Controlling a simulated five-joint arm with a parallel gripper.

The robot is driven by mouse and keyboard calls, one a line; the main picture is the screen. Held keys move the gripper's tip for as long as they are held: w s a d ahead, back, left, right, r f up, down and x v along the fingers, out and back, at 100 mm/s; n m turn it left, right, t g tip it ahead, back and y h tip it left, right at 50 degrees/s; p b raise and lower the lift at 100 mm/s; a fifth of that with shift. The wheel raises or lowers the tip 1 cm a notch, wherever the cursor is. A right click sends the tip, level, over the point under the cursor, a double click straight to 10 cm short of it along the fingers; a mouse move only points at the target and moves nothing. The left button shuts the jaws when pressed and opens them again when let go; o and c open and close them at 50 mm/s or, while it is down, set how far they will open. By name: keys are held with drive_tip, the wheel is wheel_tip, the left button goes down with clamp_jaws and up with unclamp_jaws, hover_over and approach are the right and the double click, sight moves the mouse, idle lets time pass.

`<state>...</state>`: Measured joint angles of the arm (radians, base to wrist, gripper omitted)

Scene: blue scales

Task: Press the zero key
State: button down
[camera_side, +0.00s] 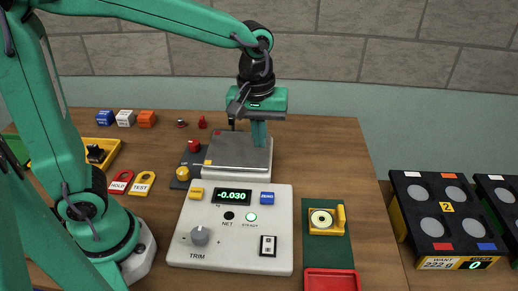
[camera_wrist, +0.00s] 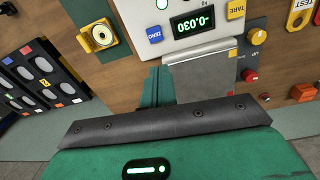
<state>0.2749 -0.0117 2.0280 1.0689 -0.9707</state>
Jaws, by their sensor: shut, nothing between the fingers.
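The zero key is a small blue key (camera_side: 267,198) at the upper right of the pale scale console (camera_side: 225,257). In the wrist view, the blue key (camera_wrist: 155,35) reads ZERO and sits just beyond my fingers. The scale's display (camera_side: 232,196) reads -0.030. My gripper (camera_side: 259,143) is shut and empty, fingers pointing down near the right side of the grey weighing pan (camera_side: 232,162), behind the console. It also shows in the wrist view (camera_wrist: 160,82). It appears apart from the key; whether it touches the pan I cannot tell.
A yellow TARE key (camera_side: 196,193) sits left of the display. A TRIM knob (camera_side: 200,236) and a rocker switch (camera_side: 268,246) are lower on the console. A yellow holder with a pale disc (camera_side: 322,220) stands right. A red button (camera_side: 193,145) is beside the pan.

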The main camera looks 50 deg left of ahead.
sight(268, 197)
drive_tip(key=shift+w+d+f+n+g, duration=0.3)
drive_tip(key=shift+w+d+f+n, duration=0.2)
drive_tip(key=shift+w+d+f, duration=0.25)
drive_tip(key=shift+s+d, duration=0.1)
drive_tip(key=shift+f, duration=0.1)
wheel_tip(268, 197, down, 14)
drive_tip(key=shift+r, duration=0.1)
idle(0.6)
